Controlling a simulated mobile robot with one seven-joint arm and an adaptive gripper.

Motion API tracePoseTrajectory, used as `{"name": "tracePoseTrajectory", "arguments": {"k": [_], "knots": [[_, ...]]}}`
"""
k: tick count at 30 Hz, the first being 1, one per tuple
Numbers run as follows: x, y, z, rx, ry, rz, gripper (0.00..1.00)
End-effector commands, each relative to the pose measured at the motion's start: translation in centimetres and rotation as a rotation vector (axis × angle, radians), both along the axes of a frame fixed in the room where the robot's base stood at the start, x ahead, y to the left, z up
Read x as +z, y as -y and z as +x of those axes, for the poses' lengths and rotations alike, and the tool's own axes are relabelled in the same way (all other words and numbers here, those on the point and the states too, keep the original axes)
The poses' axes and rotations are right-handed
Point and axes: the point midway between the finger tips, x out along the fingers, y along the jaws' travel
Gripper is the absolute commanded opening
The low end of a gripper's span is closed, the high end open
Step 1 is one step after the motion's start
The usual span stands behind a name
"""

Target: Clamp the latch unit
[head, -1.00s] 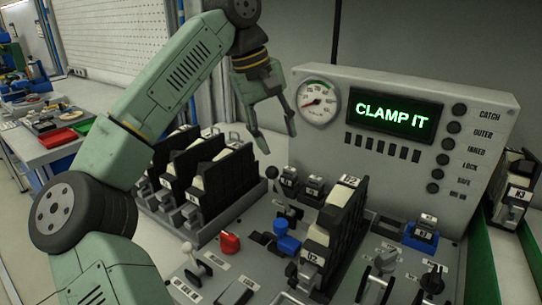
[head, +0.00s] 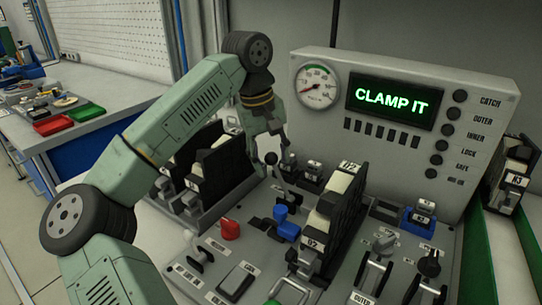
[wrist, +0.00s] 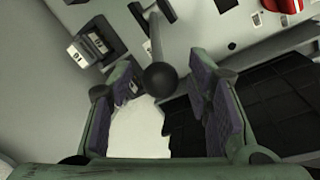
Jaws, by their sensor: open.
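My gripper (head: 268,146) is open and points down at the panel, just above a lever with a black ball knob (head: 270,158). In the wrist view the ball knob (wrist: 160,77) lies between the spread fingers (wrist: 165,105), with no finger visibly closed on it. The lever's grey shaft runs away from the knob. A tall black and cream unit whose label ends in 2 (head: 335,215) stands upright in the panel, right of the lever. The display (head: 392,102) reads CLAMP IT. Which part is the latch unit is not certain.
A blue knob (head: 285,226) and a red knob (head: 229,229) sit near the lever. Black units in a rack (head: 215,165) stand left, partly behind my arm. A gauge (head: 316,88) is behind. Another unit (head: 511,180) stands far right.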

Motion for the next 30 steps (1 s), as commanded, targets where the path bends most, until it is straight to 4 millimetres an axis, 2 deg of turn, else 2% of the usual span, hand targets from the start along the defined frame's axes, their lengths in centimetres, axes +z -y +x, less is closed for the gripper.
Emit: {"name": "tracePoseTrajectory", "arguments": {"k": [8,27,30], "knots": [[-0.14,0.02,0.01,0.0,0.0,0.0,0.45],[-0.12,0.03,0.0,0.0,-0.001,0.0,0.02],[-0.11,0.02,0.0,0.0,-0.001,0.0,0.0]]}}
